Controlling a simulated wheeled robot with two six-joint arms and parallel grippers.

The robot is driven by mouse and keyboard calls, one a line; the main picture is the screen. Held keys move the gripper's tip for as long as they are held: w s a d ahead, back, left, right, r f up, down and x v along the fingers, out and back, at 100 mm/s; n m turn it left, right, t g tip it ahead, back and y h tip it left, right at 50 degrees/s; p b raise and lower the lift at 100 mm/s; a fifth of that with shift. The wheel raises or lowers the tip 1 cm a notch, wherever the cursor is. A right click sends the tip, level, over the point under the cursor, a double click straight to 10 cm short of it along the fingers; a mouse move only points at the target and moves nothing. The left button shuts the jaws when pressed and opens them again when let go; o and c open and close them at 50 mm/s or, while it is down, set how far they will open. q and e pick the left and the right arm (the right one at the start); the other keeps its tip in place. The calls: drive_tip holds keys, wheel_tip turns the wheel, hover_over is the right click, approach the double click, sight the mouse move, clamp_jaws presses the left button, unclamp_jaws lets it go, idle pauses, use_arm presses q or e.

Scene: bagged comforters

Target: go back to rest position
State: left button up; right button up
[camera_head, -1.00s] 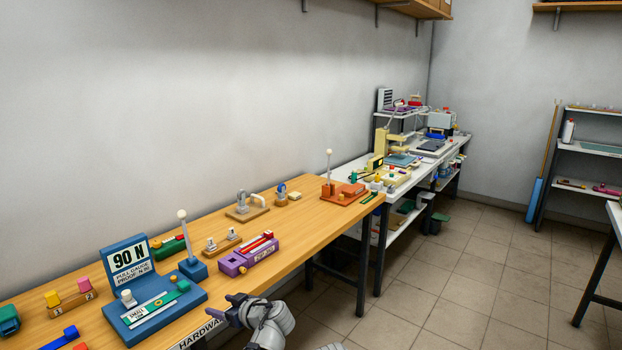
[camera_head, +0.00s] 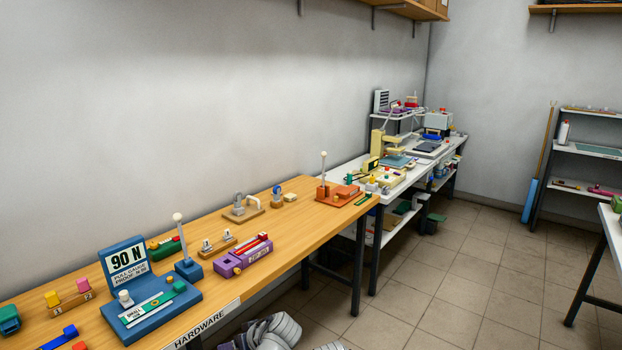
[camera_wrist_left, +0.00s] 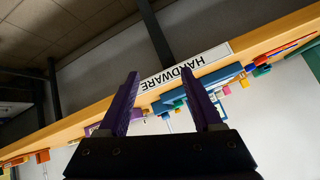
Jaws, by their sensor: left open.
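My left gripper (camera_wrist_left: 160,105) is open and empty in the left wrist view, with its two dark purple fingers apart. Beyond the fingers is the front edge of the wooden bench with its HARDWARE label (camera_wrist_left: 186,66). My right gripper is not clearly seen.
The bench carries a blue 90 N pull gauge (camera_head: 150,310), a purple fixture (camera_head: 244,256) and an orange fixture (camera_head: 338,192). A white bench (camera_head: 408,172) stands beyond it. Tiled floor (camera_head: 440,270) is clear to the right, before a shelf rack (camera_head: 588,150).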

use_arm(q)
drive_tip(key=s+d+f+m+g+h+p, duration=0.1)
drive_tip(key=s+d+m+g+h+p, duration=0.3)
drive_tip(key=s+d+m, duration=0.6)
drive_tip(key=s+d+g+h, duration=0.1)
drive_tip(key=s+d+h, duration=0.1)
drive_tip(key=s, duration=0.4)
drive_tip(key=shift+s+d+f+g+h, duration=0.3)
drive_tip(key=shift+s+d+f, duration=0.05)
drive_tip(key=shift+d+f, duration=0.1)
